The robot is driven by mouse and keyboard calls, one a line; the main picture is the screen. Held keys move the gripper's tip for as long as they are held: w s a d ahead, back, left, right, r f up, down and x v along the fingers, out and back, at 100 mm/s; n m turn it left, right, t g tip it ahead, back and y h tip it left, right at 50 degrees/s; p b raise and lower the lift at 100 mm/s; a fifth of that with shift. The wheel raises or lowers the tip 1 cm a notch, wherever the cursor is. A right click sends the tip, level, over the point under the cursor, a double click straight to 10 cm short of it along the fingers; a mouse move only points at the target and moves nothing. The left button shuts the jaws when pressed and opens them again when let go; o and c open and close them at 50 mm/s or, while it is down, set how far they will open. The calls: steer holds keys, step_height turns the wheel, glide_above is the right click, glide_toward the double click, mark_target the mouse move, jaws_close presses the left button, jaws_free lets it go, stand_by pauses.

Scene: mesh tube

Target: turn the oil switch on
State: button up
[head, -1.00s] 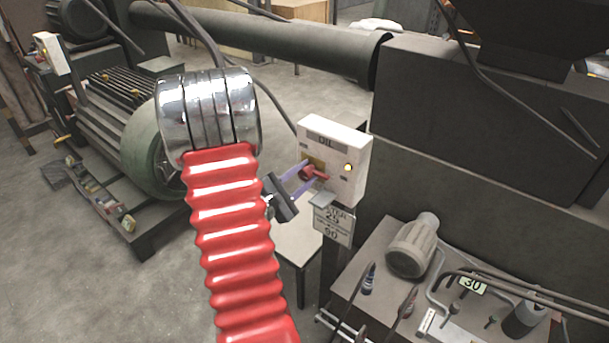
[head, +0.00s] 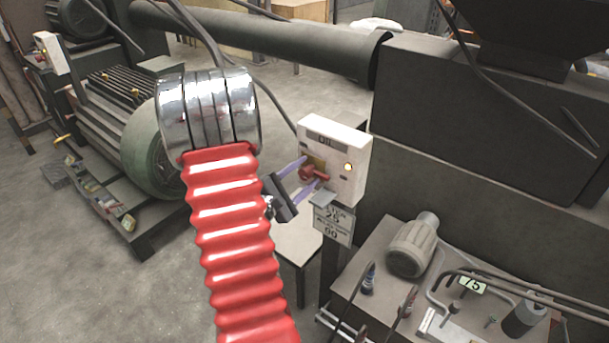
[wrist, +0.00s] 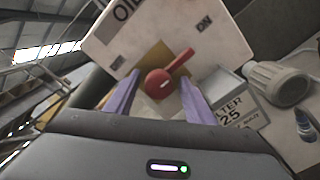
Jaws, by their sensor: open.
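The white oil switch box (head: 345,142) stands on a post right of centre in the head view, with a lit yellow lamp on its face. Its red switch (head: 312,173) has its lever pointing to the box's right side. In the wrist view the red switch (wrist: 168,76) shows a round hub on a yellow plate, its lever slanting up right, with the ON label further up right. My gripper (head: 304,177) is open, its purple fingers on either side of the hub. The wrist view shows my gripper (wrist: 158,92) with the hub between the fingertips; whether they touch it is unclear.
A small sign (head: 333,224) hangs under the box. A bench (head: 378,262) with a grey motor (head: 412,246), bottles and pipes stands at the lower right. A large green-ended motor (head: 150,155) stands at the left. A dark machine body rises behind the box.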

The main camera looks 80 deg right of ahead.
steer(key=v, duration=1.4)
steer(key=shift+w+d, duration=0.1)
stand_by(0.9)
